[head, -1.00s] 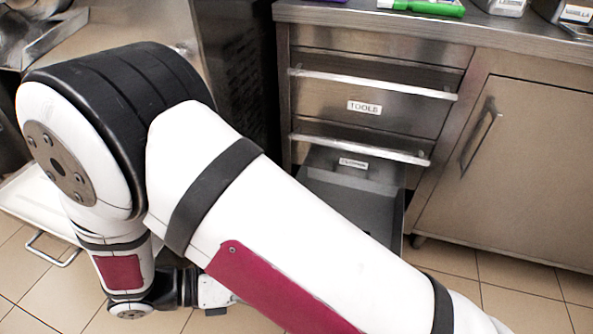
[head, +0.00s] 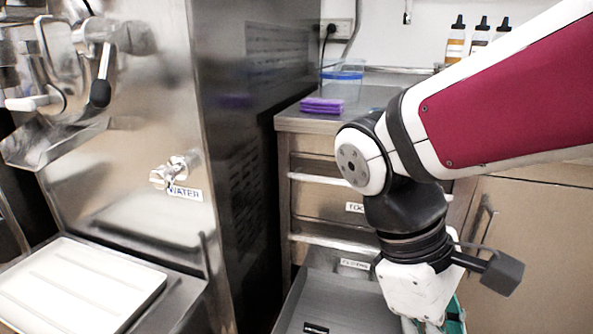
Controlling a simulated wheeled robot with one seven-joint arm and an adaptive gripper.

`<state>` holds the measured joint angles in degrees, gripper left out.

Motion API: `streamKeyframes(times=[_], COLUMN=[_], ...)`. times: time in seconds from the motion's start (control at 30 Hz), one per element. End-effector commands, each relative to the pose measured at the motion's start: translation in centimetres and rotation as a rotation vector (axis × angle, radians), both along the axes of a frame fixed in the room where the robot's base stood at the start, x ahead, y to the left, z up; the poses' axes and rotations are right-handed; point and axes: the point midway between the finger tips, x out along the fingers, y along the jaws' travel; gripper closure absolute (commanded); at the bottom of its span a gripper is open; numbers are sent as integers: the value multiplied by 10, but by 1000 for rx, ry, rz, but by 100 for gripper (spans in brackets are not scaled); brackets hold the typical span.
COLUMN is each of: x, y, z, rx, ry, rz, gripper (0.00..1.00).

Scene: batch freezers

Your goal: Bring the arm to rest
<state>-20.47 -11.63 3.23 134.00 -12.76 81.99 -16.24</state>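My arm reaches in from the upper right of the head view and bends down at the wrist. My gripper (head: 425,318) is at the bottom edge, pointing down over the right side of a pulled-out lower drawer (head: 350,300). Its fingertips are cut off or hidden, so its opening does not show. A teal patch (head: 456,318) shows beside the gripper; I cannot tell whether it is held or lies behind.
A steel freezer with a water tap (head: 175,172) and a white tray (head: 75,285) stands left. The counter (head: 300,122) bears purple sponges (head: 322,105), a clear container (head: 342,80) and several bottles (head: 455,40). A cabinet door (head: 530,240) is right, behind my arm.

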Motion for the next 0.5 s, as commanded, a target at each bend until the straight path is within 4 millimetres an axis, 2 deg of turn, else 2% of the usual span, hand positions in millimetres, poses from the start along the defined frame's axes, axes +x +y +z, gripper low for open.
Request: streamKeyframes(times=[0.03, 0.2, 0.5], x=[-10, -40, -72], y=[-8, -22, -27], z=[5, 11, 10], rx=[26, 106, 206], ry=[-49, -197, -368], rz=[-82, -349, -664], gripper=[63, 63, 63])
